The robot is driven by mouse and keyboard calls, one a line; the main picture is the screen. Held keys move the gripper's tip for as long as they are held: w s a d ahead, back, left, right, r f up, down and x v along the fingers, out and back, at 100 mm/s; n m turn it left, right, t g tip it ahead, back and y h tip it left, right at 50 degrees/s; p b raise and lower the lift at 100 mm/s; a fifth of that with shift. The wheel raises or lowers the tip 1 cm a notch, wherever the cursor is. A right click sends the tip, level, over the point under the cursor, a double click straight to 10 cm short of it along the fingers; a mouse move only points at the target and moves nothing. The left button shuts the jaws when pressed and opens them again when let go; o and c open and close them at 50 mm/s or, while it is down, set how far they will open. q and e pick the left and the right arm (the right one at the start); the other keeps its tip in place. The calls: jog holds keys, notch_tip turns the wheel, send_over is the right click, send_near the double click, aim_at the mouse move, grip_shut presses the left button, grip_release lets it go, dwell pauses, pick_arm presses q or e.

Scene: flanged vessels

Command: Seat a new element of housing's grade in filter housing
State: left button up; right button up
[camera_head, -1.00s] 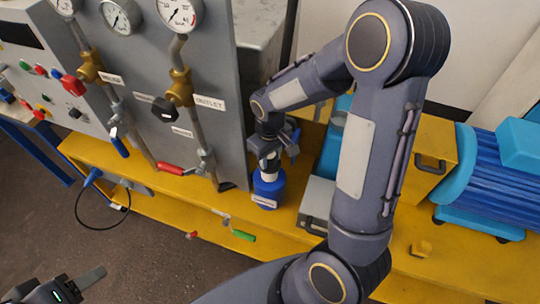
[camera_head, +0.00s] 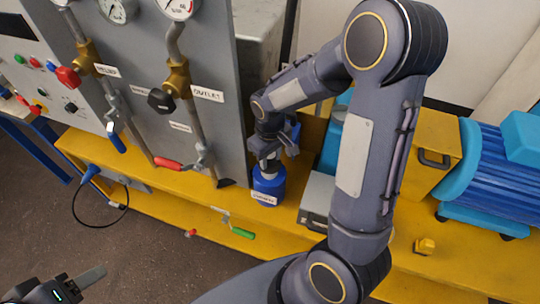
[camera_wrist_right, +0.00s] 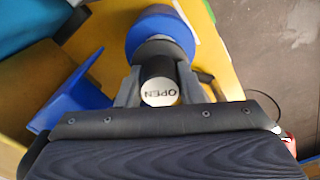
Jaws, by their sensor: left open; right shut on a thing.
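The blue filter housing (camera_head: 268,188) stands on the yellow bench beside the grey panel, with a white label too small to read. My right gripper (camera_head: 266,160) is above it, shut on the filter element. A small pale part of the element (camera_head: 268,170) shows between the fingers and the housing mouth. How deep the element sits in the housing is hidden. My left gripper (camera_head: 78,283) is open and empty at the bottom left.
The grey panel (camera_head: 215,130) with gauges, pipes and valves stands close left of the housing. A grey box (camera_head: 317,197) and a blue motor (camera_head: 490,170) are to the right. A green-handled valve (camera_head: 241,233) is in front. Dark floor is clear at the front left.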

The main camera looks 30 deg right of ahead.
jog(key=shift+f+b, duration=0.85)
jog(key=shift+f, duration=0.2)
jog(key=o, duration=1.2)
jog(key=shift+c, duration=0.2)
jog(key=shift+r, duration=0.15)
notch_tip(320, 180, up, 8)
jog(key=shift+f, duration=0.25)
jog(key=shift+r, duration=0.1)
jog(key=shift+s, duration=0.1)
